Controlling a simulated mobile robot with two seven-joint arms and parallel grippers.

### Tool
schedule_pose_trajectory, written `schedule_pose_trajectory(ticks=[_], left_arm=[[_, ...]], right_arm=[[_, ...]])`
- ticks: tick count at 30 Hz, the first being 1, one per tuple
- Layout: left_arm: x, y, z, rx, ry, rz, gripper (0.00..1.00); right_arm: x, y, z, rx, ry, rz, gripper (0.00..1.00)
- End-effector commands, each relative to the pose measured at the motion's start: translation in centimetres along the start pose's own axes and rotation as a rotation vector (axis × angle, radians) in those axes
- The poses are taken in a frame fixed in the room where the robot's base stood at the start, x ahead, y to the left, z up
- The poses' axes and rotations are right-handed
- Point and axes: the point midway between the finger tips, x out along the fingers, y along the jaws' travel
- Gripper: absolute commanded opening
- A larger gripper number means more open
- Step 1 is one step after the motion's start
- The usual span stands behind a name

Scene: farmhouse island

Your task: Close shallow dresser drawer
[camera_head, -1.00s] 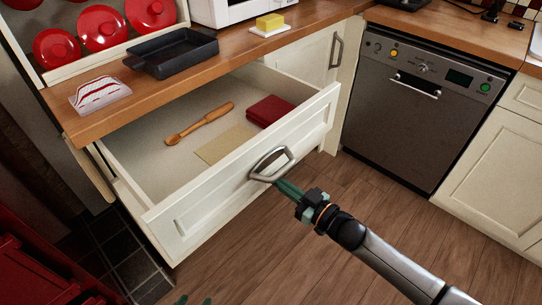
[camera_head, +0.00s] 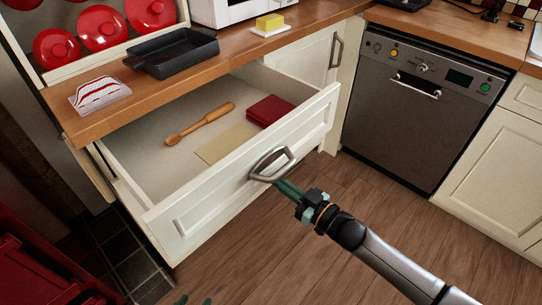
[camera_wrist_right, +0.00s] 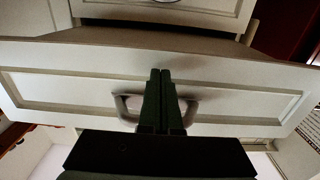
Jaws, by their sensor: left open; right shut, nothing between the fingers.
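The shallow dresser drawer (camera_head: 245,175) is pulled well out below the wooden counter, with a grey arched handle (camera_head: 272,163) on its cream front. My right gripper (camera_head: 281,184) is at the handle, its green fingers shut with nothing between them. In the right wrist view, the shut fingers (camera_wrist_right: 161,75) point at the drawer front (camera_wrist_right: 230,98), overlapping the middle of the handle (camera_wrist_right: 128,104); whether they touch it I cannot tell. Only the fingertips of my left gripper (camera_head: 194,300) show at the bottom edge of the head view, apart and empty.
A black baking dish (camera_head: 172,53) and a striped cloth (camera_head: 101,94) are on the counter (camera_head: 90,125). A dishwasher (camera_head: 410,110) stands at right. Floor (camera_head: 360,190) is clear.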

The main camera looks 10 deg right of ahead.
Motion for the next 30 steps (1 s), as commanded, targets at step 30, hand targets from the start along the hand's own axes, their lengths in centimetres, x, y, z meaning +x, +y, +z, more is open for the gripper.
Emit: schedule_pose_trajectory(ticks=[30], left_arm=[[0.3,-0.1,0.3,0.001,-0.001,0.0,0.59]], right_arm=[[2.0,0.0,0.0,0.0,0.0,0.0,0.0]])
